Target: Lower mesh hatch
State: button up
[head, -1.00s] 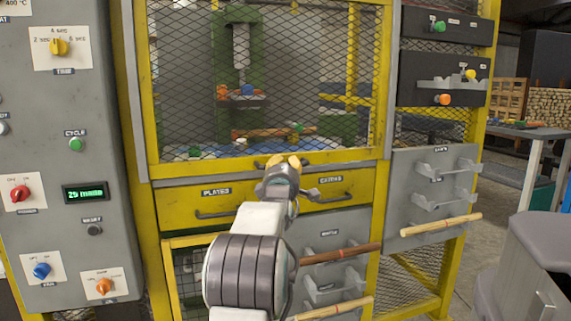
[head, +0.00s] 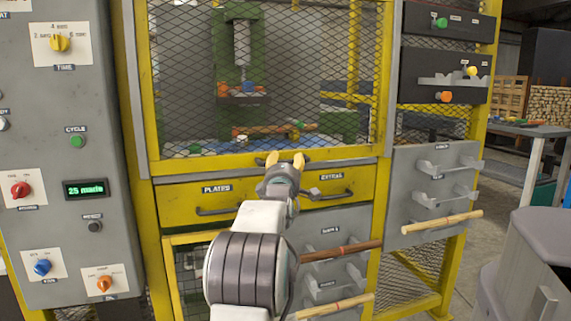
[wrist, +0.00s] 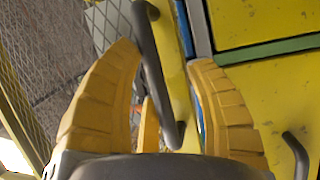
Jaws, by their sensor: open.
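The mesh hatch (head: 190,60) is a yellow-framed panel of diamond mesh in the middle of the head view. Its yellow bottom rail (head: 225,165) lies just above a grey sill and the drawer row. In the wrist view a dark bar handle (wrist: 152,65) on the yellow rail (wrist: 175,75) runs between the spread fingers. My gripper (head: 285,160) is open at the rail and hides most of the handle in the head view. The yellow fingers of my gripper (wrist: 170,100) stand on both sides of the bar; I cannot tell whether they touch it.
Yellow drawers (head: 190,198) with dark handles sit directly below the hatch. A grey control panel (head: 105,150) stands at left. Wooden rods rest on holders at lower right, one of them (head: 440,222) sticking out. A green press (head: 240,40) shows behind the mesh.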

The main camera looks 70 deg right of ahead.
jog(key=shift+a+r, duration=0.1)
jog(key=shift+a, duration=0.05)
jog(key=v, duration=1.1)
jog(key=shift+s+a+f, duration=0.2)
jog(key=shift+a+f, duration=0.05)
jog(key=shift+a, duration=0.05)
dwell(0.6)
